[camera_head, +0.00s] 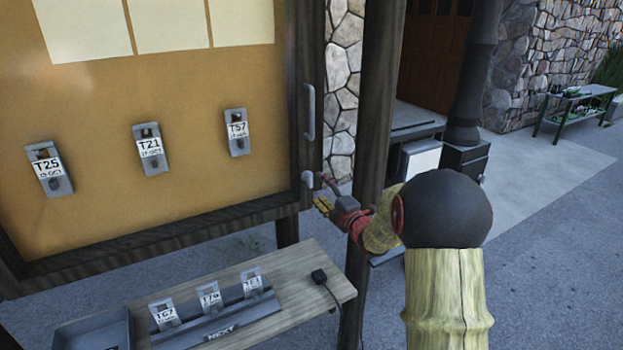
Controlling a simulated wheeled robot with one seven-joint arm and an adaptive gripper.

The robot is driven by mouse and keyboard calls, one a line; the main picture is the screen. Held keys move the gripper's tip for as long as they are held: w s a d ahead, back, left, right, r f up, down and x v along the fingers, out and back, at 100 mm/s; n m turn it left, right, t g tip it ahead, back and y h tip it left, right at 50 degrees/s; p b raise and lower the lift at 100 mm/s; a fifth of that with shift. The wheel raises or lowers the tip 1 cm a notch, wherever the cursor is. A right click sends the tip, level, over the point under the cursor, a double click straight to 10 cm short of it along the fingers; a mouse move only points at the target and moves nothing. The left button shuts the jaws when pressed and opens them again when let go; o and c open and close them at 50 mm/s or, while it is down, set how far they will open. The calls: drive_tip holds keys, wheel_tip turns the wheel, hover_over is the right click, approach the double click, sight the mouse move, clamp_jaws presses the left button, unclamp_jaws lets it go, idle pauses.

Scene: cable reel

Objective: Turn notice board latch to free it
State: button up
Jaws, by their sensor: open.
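The notice board (95,115) fills the left of the head view, with a dark wooden frame around an orange-tan panel. A small light-grey latch (307,180) sits on the right frame post, below a grey vertical pull handle (309,112). My gripper (322,193) is open, just right of the latch and very close to it. Whether a finger touches the latch, I cannot tell. My arm comes in from the lower right, and its dark round joint and red-and-yellow wrist hide part of the background.
Tags T25 (48,170), T21 (150,147) and T57 (236,132) hang on the board beneath pale sheets. A dark post (374,90) stands behind my gripper.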

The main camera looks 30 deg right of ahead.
sight(312, 182)
drive_tip(key=shift+w+f, duration=0.2)
drive_tip(key=shift+w, duration=3.75)
drive_tip(key=c, duration=0.3)
drive_tip(key=c, duration=0.8)
drive_tip(key=shift+c, duration=0.4)
